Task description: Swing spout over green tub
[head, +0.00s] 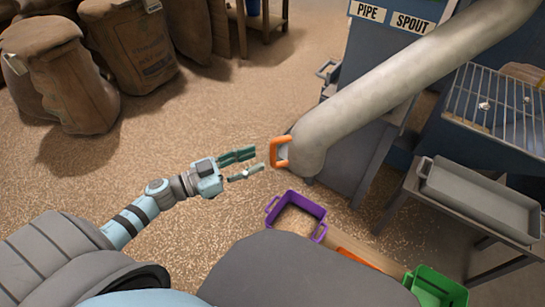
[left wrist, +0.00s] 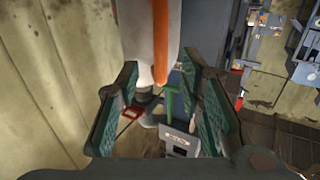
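The spout (head: 385,85) is a thick grey pipe slanting down from the upper right. An orange handle (head: 280,152) is on its lower end, which hangs near the purple tub (head: 297,213); I cannot tell whether it is directly above it. The green tub (head: 436,287) is at the bottom right, partly cut off. My left gripper (head: 250,165) is open and empty, just left of the handle and apart from it. In the left wrist view the handle (left wrist: 160,45) shows ahead between the open fingers (left wrist: 158,80). My right gripper is not in view.
An orange tub (head: 358,259) between purple and green is mostly hidden by my body. A grey tray (head: 482,198) sits on a stand at right, below a wire grate (head: 500,105). Brown sacks (head: 60,75) stand at upper left. The grain-strewn floor (head: 200,130) around my left arm is open.

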